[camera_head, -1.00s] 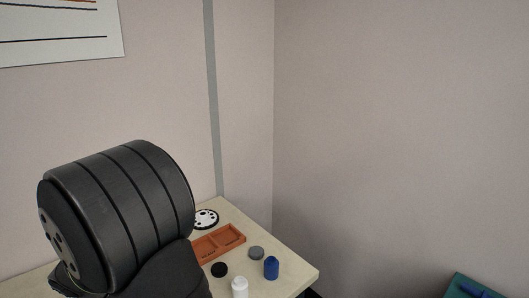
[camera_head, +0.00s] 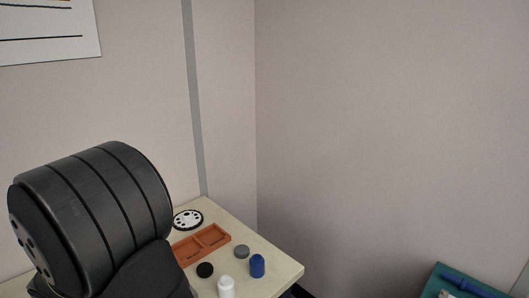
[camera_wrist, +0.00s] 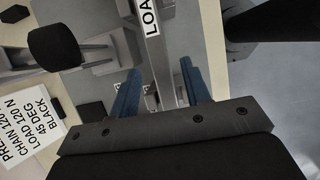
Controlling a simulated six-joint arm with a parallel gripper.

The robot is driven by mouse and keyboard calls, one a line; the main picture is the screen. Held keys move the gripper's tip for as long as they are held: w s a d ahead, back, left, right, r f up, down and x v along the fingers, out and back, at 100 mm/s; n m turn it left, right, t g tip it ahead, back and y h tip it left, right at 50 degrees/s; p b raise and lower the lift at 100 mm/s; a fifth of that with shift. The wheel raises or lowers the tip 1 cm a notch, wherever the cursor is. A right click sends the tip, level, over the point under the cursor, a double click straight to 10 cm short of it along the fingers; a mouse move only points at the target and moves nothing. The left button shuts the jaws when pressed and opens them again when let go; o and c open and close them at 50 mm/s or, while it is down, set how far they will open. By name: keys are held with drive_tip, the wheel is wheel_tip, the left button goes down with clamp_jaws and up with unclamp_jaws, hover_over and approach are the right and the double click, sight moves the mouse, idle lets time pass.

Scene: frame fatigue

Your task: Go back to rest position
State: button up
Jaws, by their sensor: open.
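My gripper (camera_wrist: 162,88) shows in the wrist view with its two blue fingers apart. It is open, and I see nothing held between the fingers. A grey bar with a white label reading "LOA…" (camera_wrist: 150,18) passes behind the gap between the fingers; I cannot tell how far off it is. In the head view the gripper is out of sight, and only a large black part of my arm shows at the lower left.
The table (camera_head: 279,265) bears an orange tray (camera_head: 201,245), a white disc with holes (camera_head: 188,219), a blue bottle (camera_head: 257,266), a white bottle (camera_head: 226,288), a black cap (camera_head: 205,270) and a grey cap (camera_head: 241,251). The wrist view shows a printed card (camera_wrist: 28,130) and black knob (camera_wrist: 56,47).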

drive_tip(key=v, duration=1.1)
drive_tip(key=x, duration=1.3)
drive_tip(key=shift+f, duration=0.3)
wheel_tip(320, 180, up, 5)
drive_tip(key=shift+a+f, duration=0.1)
drive_tip(key=shift+a, duration=0.05)
drive_tip(key=w+d+r, duration=0.4)
drive_tip(key=d+r, duration=0.3)
drive_tip(key=d, duration=0.5)
drive_tip(key=w+d+f+m+g, duration=0.2)
drive_tip(key=w+d+m+g, duration=0.1)
drive_tip(key=w+d+m, duration=0.4)
drive_tip(key=w+d+f+m+g, duration=0.3)
drive_tip(key=w+d+m, duration=0.5)
drive_tip(key=w+m, duration=0.4)
drive_tip(key=w, duration=0.3)
drive_tip(key=shift+w+d+f+g, duration=0.2)
drive_tip(key=shift+w+d+g, duration=0.1)
